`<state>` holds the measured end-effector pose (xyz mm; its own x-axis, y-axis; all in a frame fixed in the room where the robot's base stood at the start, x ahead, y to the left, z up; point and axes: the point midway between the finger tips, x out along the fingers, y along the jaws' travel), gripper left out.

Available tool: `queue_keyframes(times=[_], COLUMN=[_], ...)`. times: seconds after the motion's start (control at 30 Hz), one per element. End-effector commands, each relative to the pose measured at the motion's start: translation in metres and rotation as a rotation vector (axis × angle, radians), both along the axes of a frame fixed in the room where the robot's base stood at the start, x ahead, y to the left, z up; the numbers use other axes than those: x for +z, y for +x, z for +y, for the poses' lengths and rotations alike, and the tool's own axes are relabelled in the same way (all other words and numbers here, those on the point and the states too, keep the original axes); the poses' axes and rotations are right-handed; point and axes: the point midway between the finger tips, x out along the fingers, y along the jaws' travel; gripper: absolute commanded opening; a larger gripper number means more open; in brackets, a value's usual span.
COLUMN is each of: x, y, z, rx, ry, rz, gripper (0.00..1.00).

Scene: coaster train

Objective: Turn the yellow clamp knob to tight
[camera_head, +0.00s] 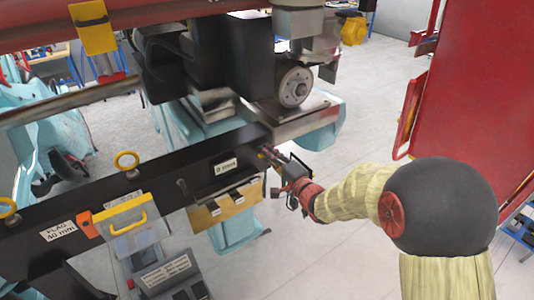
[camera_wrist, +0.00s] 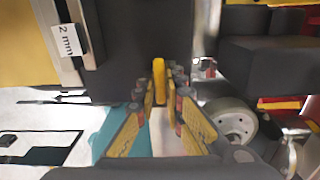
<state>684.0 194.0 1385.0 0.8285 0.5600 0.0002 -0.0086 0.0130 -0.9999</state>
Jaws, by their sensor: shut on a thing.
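The yellow clamp knob (camera_wrist: 159,80) shows edge-on in the middle of the wrist view, as a narrow upright yellow piece against a dark block. My gripper (camera_wrist: 160,92) has its two fingers on either side of it and is shut on it. In the head view my gripper (camera_head: 268,154) reaches in from the right to the right end of the black beam (camera_head: 150,188). The knob is hidden there behind the fingers. No tight mark can be made out in either view.
Yellow rings (camera_head: 126,161) stand on the beam to the left, near a clear box with a yellow handle (camera_head: 128,224). A wheel (camera_head: 295,87) and dark machine blocks sit just above my gripper. A red panel (camera_head: 470,90) stands at right. Open floor lies below.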

Motion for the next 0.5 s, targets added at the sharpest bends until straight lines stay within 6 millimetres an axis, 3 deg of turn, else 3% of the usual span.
queue_keyframes(times=[0.2, 0.23, 0.5], x=[0.0006, 0.0006, 0.0003], y=[0.0006, 0.0006, 0.0003], z=[-0.0003, -0.0003, -0.0002], rx=[-0.001, -0.001, -0.001], ry=[0.001, 0.001, -0.001], rz=[-0.001, -0.001, -0.001], gripper=[0.00, 0.11, 0.26])
